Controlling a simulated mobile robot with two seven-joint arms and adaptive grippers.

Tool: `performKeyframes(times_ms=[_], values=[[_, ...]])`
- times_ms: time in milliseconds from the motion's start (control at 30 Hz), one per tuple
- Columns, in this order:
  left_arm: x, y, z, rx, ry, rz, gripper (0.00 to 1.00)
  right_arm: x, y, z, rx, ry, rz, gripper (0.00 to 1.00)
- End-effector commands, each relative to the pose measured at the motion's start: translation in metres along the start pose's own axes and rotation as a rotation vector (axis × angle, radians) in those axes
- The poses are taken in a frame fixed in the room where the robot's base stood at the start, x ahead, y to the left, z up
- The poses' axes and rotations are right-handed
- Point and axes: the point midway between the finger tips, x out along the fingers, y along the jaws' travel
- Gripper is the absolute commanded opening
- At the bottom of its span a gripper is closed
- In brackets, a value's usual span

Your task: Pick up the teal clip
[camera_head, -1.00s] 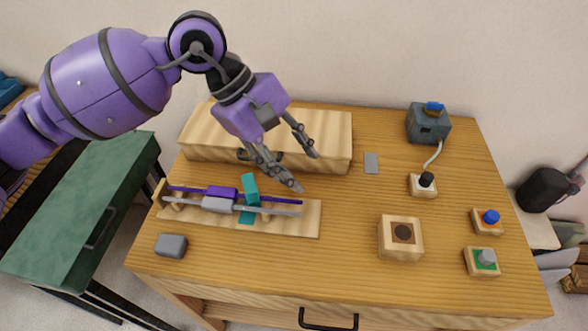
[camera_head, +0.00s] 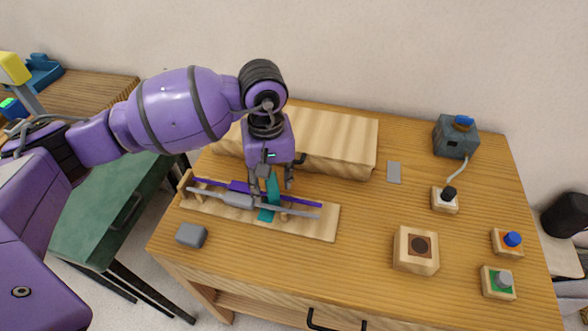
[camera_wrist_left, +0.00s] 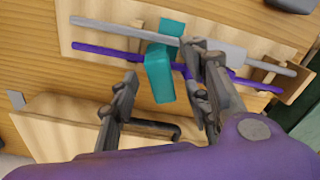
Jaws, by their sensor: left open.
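The teal clip (camera_head: 273,191) lies across a grey rod (camera_head: 294,211) and a purple rod (camera_head: 303,201) on a wooden rack (camera_head: 325,226); it also shows in the left wrist view (camera_wrist_left: 160,76). My left gripper (camera_head: 271,184) points down over the clip and is open. In the left wrist view, the fingers (camera_wrist_left: 163,66) are on either side of the clip, the right one closer to it. I cannot tell whether a finger touches it. My right gripper is not in view.
A long wooden block (camera_head: 335,143) with a black handle stands right behind the rack. A grey block (camera_head: 191,235) lies front left.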

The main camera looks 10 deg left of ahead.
Motion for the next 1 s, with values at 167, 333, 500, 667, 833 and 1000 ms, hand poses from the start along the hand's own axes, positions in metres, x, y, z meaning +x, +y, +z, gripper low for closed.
performKeyframes(times_ms=[167, 333, 500, 667, 833, 1000], values=[[0.0042, -0.0006, 0.0005, 0.000, -0.002, -0.001, 0.44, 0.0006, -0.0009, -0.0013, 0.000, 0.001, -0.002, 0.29], [0.0041, -0.0005, 0.0006, -0.001, -0.002, 0.000, 0.32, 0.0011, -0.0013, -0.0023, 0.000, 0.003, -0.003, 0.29], [0.0040, -0.0005, 0.0005, -0.001, -0.002, 0.000, 0.10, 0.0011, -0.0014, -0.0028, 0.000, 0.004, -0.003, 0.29], [0.0038, -0.0005, 0.0004, -0.001, -0.002, 0.000, 0.00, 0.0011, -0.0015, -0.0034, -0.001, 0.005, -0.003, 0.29], [0.0034, -0.0004, 0.0003, -0.001, -0.002, 0.000, 0.00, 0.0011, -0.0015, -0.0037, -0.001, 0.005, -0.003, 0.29], [-0.0040, 0.0001, -0.0003, -0.002, -0.001, 0.001, 0.00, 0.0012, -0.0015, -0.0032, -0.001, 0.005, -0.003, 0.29]])
